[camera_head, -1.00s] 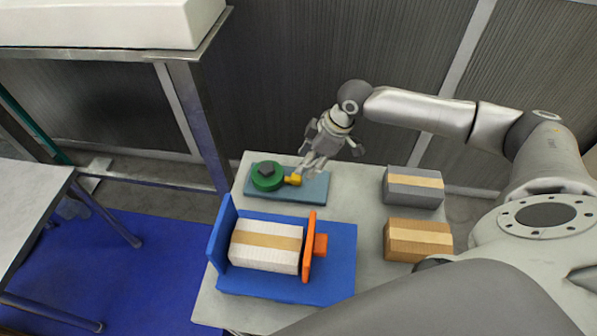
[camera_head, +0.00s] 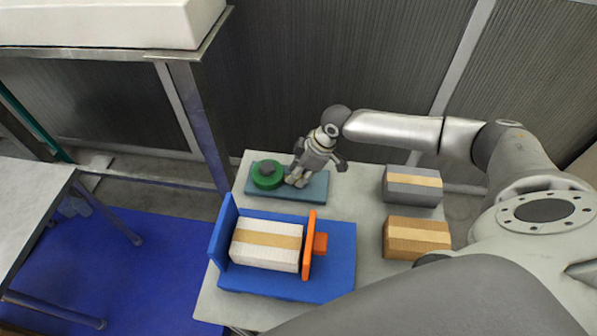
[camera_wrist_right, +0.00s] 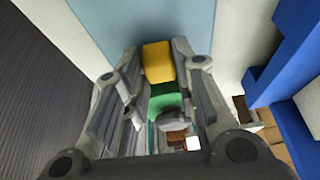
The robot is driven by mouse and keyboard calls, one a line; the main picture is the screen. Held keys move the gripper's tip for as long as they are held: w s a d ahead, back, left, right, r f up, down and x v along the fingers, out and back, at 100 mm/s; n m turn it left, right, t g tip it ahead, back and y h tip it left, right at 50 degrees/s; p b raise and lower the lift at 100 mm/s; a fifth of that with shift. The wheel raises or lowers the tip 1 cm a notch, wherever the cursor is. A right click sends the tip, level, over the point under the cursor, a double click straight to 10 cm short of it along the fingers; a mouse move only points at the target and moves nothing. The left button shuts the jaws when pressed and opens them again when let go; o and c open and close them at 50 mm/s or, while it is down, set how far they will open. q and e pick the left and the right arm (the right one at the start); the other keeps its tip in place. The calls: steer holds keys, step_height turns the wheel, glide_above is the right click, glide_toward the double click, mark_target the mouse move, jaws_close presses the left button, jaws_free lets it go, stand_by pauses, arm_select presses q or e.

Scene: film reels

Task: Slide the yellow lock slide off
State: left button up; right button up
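The yellow lock slide (camera_wrist_right: 158,62) shows in the right wrist view between the fingertips of my right gripper (camera_wrist_right: 157,65). The fingers stand on either side of it, spread, with a narrow gap visible at least on the left; contact is not clear. In the head view the right gripper (camera_head: 293,182) is low over the blue-grey base plate (camera_head: 312,190) and hides the slide. A green round reel (camera_head: 267,182) with a dark grey knob (camera_head: 267,168) sits on the plate just left of the gripper. My left gripper is not in view.
A blue fixture (camera_head: 341,270) with an orange clamp plate (camera_head: 309,245) holds a white taped box (camera_head: 265,257) in front. A grey box (camera_head: 412,193) and a brown box (camera_head: 417,232) stand at right. The grey table (camera_head: 362,200) is clear between.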

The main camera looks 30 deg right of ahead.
jaws_close()
steer(key=shift+d, duration=0.1)
steer(key=s+d+p, duration=0.1)
steer(key=s+d, duration=0.1)
steer(key=d, duration=0.1)
steer(key=shift+s, duration=0.15)
steer(key=shift+o, duration=0.8)
jaws_free()
steer(key=o, duration=0.5)
steer(key=shift+c, duration=0.2)
steer(key=shift+r, duration=0.1)
